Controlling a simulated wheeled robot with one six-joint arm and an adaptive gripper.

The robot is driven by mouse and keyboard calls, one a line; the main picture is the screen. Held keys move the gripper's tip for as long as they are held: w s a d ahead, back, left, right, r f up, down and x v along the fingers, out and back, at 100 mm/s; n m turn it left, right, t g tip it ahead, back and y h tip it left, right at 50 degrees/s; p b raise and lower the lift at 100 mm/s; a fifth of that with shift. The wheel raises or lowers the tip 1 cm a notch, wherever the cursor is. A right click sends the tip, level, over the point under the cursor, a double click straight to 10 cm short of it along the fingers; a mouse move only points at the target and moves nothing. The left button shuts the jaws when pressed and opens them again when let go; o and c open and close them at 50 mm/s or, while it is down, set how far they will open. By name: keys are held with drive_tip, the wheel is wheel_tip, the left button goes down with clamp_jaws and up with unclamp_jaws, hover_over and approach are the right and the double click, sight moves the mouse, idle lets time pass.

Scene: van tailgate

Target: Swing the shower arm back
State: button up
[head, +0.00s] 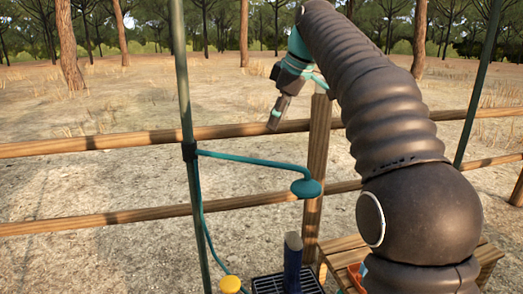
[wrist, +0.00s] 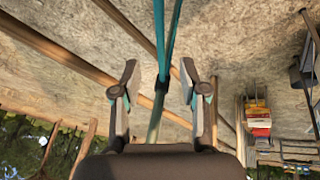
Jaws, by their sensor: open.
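The teal shower arm (head: 250,160) reaches right from a dark clamp on a green pole (head: 186,100) and bends down to a round teal shower head (head: 306,188). My gripper (head: 277,115) is above and behind the shower arm in the head view, apart from it. In the wrist view my gripper (wrist: 159,70) is open and empty. Two teal lines (wrist: 163,35) run between its fingers in that picture, meeting near the clamp and pole (wrist: 155,122). They look farther off than the fingertips; I cannot tell which is the arm and which the hose.
Wooden fence rails (head: 90,147) and a post (head: 318,150) stand behind the shower. Below are a blue upright object (head: 292,262), a yellow knob (head: 230,284) and a wooden crate (head: 345,247). Another green pole (head: 478,85) stands at right. Open dry ground lies beyond.

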sight(259, 160)
drive_tip(key=b+x, duration=0.1)
drive_tip(key=x, duration=1.2)
drive_tip(key=shift+w+a+f+b, duration=0.1)
drive_tip(key=shift+w+f+b, duration=0.15)
drive_tip(key=shift+b, duration=0.15)
drive_tip(key=shift+s, duration=0.1)
clamp_jaws()
